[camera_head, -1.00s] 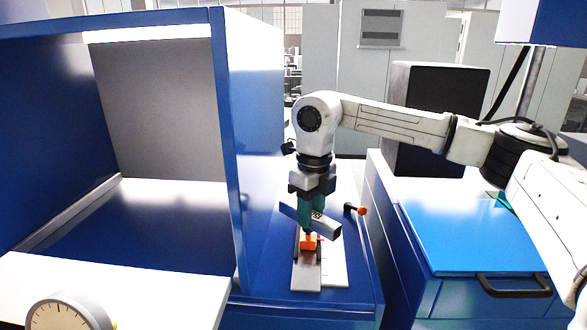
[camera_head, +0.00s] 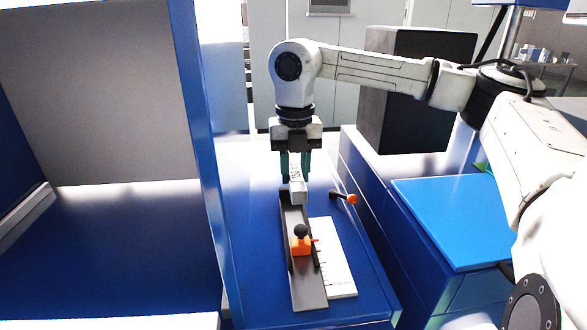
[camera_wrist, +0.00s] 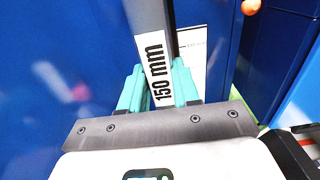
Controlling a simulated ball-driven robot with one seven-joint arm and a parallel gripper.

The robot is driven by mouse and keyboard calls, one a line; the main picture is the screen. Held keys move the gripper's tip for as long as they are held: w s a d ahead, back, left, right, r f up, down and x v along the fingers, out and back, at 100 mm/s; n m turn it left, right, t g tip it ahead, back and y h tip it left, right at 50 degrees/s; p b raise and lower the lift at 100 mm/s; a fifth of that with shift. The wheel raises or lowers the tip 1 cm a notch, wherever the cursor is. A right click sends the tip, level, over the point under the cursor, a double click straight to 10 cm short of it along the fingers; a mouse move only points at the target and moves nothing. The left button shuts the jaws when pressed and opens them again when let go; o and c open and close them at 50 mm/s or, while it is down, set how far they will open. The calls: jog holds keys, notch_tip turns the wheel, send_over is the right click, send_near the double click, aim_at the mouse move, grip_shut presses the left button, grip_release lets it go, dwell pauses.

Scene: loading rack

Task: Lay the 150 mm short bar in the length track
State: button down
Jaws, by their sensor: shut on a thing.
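My gripper (camera_head: 296,168) points down with its teal fingers shut on the grey short bar (camera_head: 299,190). The bar also shows in the wrist view (camera_wrist: 148,18), where its white label reads "150 mm" between the fingers (camera_wrist: 158,88). It points roughly along the length track (camera_head: 308,288) and appears above the track's far end. I cannot tell the exact height of the gap. The track is a long grey metal channel on the blue bench. An orange slider with a black knob (camera_head: 302,244) sits on it, nearer me than the bar.
A white scale plate (camera_head: 337,268) lies along the track's right side. A lever with an orange knob (camera_head: 351,199) stands to the right of the track. A blue cabinet wall (camera_head: 207,150) rises on the left. A blue-topped drawer unit (camera_head: 450,215) stands to the right.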

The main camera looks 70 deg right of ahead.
jog(key=b, duration=0.6)
send_over(295, 222)
jog(key=shift+f, duration=3.4)
jog(key=shift+f+b, duration=1.65)
jog(key=shift+f, duration=0.05)
jog(key=c, duration=0.7)
grip_release()
jog(key=shift+c, duration=0.2)
jog(key=shift+r, duration=0.1)
notch_tip(295, 222, up, 11)
jog(key=shift+f, duration=0.15)
